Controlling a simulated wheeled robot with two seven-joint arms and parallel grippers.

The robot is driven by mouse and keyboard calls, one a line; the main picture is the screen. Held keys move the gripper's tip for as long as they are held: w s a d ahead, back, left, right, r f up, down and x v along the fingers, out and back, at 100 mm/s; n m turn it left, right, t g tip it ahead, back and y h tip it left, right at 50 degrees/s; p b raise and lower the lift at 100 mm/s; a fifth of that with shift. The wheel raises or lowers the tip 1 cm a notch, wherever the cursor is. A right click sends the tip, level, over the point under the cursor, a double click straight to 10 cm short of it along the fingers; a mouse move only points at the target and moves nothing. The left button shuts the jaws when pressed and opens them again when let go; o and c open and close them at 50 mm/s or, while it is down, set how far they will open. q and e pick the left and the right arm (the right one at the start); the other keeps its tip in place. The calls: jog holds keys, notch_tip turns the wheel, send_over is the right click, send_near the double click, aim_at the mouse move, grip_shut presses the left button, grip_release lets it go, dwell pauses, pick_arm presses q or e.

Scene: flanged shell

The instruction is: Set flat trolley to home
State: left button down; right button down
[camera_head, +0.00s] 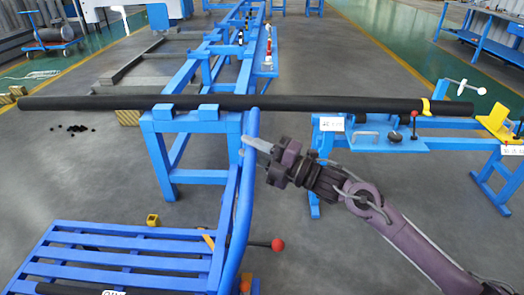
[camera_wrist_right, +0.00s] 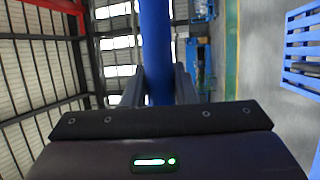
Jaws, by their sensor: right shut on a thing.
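The flat trolley (camera_head: 120,262) is a low blue slatted platform at the lower left of the head view. Its curved blue handle (camera_head: 243,190) rises on its right side, up beside the end of a blue stand. My right gripper (camera_head: 252,146) comes in from the right and is shut on the upper part of this handle. In the right wrist view, the blue tube of the handle (camera_wrist_right: 156,45) runs up between the two fingers (camera_wrist_right: 158,88). My left gripper is not in view.
A long black pipe (camera_head: 300,103) lies across the blue stand (camera_head: 195,122) and a blue bench (camera_head: 385,140) on the right. A red ball-ended lever (camera_head: 277,244) and a small yellow block (camera_head: 153,220) are near the trolley. Grey floor at the lower right looks clear.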

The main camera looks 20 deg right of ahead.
jog(key=shift+a+f, duration=0.1)
jog(key=c, duration=1.5)
grip_release()
jog(key=o, duration=0.3)
jog(key=shift+w+a, duration=0.1)
jog(key=shift+a, duration=0.1)
jog(key=shift+o, duration=0.2)
jog(key=shift+d, duration=0.1)
jog(key=shift+s+d+f, duration=0.15)
jog(key=shift+s+d, duration=0.2)
jog(key=shift+d, duration=0.1)
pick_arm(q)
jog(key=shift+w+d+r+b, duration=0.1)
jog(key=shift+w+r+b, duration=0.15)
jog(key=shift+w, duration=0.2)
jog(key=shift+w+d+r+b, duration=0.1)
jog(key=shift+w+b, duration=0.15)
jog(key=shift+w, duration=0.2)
pick_arm(e)
jog(key=v, duration=0.6)
jog(key=shift+s+d, duration=0.2)
jog(key=shift+s, duration=0.1)
